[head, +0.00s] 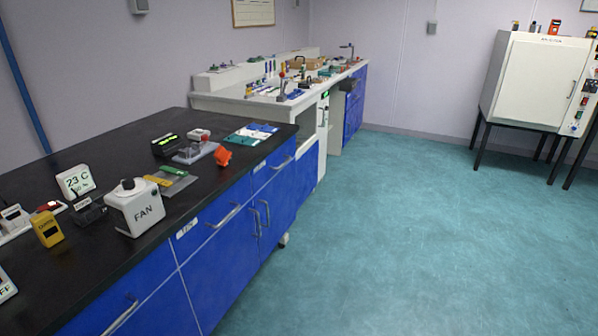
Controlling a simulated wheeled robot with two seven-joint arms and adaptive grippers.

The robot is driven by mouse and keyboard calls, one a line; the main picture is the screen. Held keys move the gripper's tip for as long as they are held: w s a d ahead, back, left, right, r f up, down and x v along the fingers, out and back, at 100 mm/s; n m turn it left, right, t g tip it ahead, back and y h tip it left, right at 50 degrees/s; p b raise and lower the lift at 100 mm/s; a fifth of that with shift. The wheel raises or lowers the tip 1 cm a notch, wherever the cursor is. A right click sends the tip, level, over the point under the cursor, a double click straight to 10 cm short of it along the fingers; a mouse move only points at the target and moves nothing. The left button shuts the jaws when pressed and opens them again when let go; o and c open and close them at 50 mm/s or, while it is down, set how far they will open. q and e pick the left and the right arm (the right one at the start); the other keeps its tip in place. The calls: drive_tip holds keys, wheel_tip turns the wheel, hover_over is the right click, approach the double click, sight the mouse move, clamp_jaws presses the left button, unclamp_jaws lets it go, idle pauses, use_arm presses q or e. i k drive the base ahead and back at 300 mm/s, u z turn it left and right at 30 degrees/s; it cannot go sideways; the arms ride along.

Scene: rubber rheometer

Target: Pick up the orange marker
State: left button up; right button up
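I cannot pick out an orange marker for certain. Several small upright coloured items (269,68) stand on the far white bench. They are too small to tell whether one is the orange marker. Neither of my grippers shows in the head view.
The black benchtop (75,248) over blue cabinets runs along the left. It carries a white FAN box (136,208), a yellow device (47,229) and a 23 C display (76,181). A white oven (537,80) stands at right. The teal floor (400,235) is clear.

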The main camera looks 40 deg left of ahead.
sight(222, 156)
drive_tip(key=z, duration=0.1)
drive_tip(key=i, duration=0.95)
drive_tip(key=u, duration=0.45)
drive_tip(key=i, duration=1.3)
drive_tip(key=u, duration=1.7)
drive_tip(key=i, duration=0.75)
drive_tip(key=u, duration=0.75)
